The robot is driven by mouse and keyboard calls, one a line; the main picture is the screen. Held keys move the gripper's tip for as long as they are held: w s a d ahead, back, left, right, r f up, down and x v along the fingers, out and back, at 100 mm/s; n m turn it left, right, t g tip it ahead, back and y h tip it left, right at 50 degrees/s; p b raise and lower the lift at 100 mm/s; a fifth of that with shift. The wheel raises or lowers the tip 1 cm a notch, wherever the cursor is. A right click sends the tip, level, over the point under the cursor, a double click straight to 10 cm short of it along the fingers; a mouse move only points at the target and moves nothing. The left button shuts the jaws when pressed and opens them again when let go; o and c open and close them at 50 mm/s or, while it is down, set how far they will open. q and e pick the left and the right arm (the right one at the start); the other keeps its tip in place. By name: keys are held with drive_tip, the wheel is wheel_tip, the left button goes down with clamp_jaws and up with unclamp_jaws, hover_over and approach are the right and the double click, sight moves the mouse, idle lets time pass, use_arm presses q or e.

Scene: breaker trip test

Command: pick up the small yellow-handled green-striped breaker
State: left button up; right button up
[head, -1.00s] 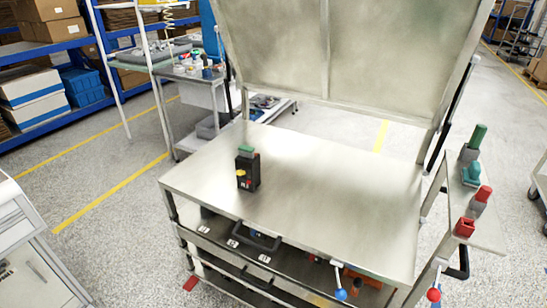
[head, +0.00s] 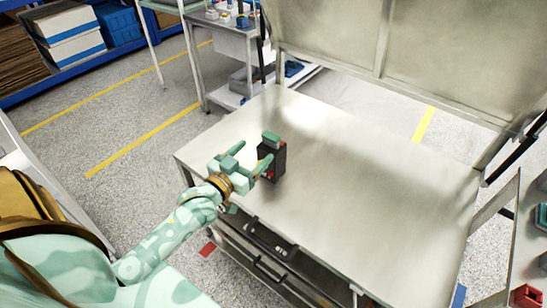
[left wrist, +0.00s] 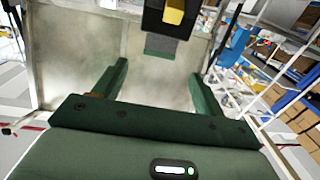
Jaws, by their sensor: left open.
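The small breaker (head: 279,163) stands upright on the metal table top (head: 350,190), near its left side. It has a black body and a green top; the gripper partly hides its front. In the left wrist view the breaker (left wrist: 167,22) shows at the top edge, cut off, with its yellow handle and a grey-green band. My left gripper (head: 252,155) is open and empty, close in front of the breaker. In the left wrist view its two fingers (left wrist: 158,72) are spread apart, with the breaker beyond their tips. I cannot tell whether they touch it. My right gripper is not in view.
A tilted metal panel (head: 430,60) rises behind the table. Drawers with dark handles (head: 270,240) sit under the front edge. A side shelf with a red item (head: 526,296) is at the right. The table top right of the breaker is clear.

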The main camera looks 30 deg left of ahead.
sight(273, 136)
use_arm(q)
drive_tip(key=w, duration=0.5)
drive_tip(key=shift+w+f+b, duration=0.1)
drive_tip(key=shift+f+b, duration=0.1)
drive_tip(key=shift+b, duration=0.2)
drive_tip(key=shift+w, duration=0.2)
drive_tip(key=w, duration=0.1)
drive_tip(key=w+b, duration=0.1)
drive_tip(key=w, duration=0.1)
drive_tip(key=w+b, duration=0.1)
drive_tip(key=shift+w+d+f, duration=0.2)
drive_tip(key=shift+w+f, duration=0.1)
drive_tip(key=shift+f, duration=0.1)
drive_tip(key=shift+w+r, duration=0.1)
drive_tip(key=shift+w, duration=0.2)
drive_tip(key=shift+r, duration=0.1)
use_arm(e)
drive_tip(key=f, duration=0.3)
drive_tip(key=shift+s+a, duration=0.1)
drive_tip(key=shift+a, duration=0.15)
use_arm(q)
drive_tip(key=shift+c, duration=1.2)
clamp_jaws()
